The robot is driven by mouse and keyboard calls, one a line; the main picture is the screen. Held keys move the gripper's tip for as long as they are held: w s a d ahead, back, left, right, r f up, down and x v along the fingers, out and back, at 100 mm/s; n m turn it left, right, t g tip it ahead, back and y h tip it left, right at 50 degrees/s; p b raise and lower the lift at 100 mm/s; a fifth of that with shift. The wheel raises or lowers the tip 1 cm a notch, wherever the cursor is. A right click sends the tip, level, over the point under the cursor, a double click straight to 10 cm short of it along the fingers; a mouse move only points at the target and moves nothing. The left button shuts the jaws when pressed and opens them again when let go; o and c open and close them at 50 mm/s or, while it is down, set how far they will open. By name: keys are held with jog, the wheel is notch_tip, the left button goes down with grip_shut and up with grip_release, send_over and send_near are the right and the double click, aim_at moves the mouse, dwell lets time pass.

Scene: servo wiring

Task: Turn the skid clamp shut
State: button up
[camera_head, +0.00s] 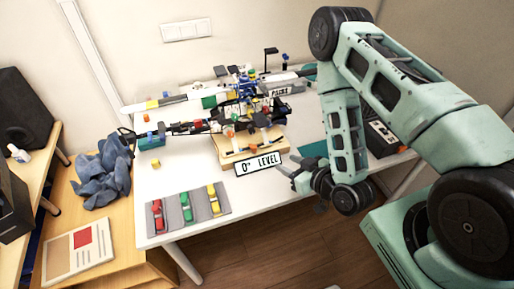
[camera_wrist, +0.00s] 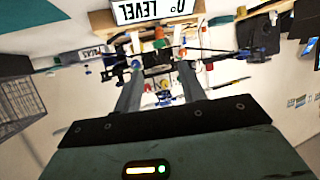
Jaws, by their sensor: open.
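A model helicopter (camera_head: 245,95) stands over a wooden board (camera_head: 240,157) on the white table. The board bears a "0° LEVEL" sign (camera_head: 259,164) at its front. Small coloured parts sit around the skids, including an orange piece (camera_head: 229,132); I cannot tell which one is the skid clamp. My gripper (camera_head: 287,173) is open and empty, just right of the sign, in front of the board. In the wrist view, which looks upside down, the two fingers (camera_wrist: 160,75) are spread, with the model's dark frame and coloured parts beyond them and the sign (camera_wrist: 154,10) above.
A grey tray (camera_head: 187,212) with red, green and yellow pieces lies at the table's front left. A black-and-grey box (camera_head: 382,138) stands at the right. Blue cloth (camera_head: 103,172) lies on the wooden side table.

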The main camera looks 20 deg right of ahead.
jog(key=b, duration=0.6)
send_near(255, 147)
jog(key=p+x, duration=0.4)
jog(key=x, duration=0.4)
jog(key=shift+w+a+f, duration=0.1)
jog(key=shift+w+a, duration=0.05)
jog(key=shift+w, duration=0.15)
grip_shut()
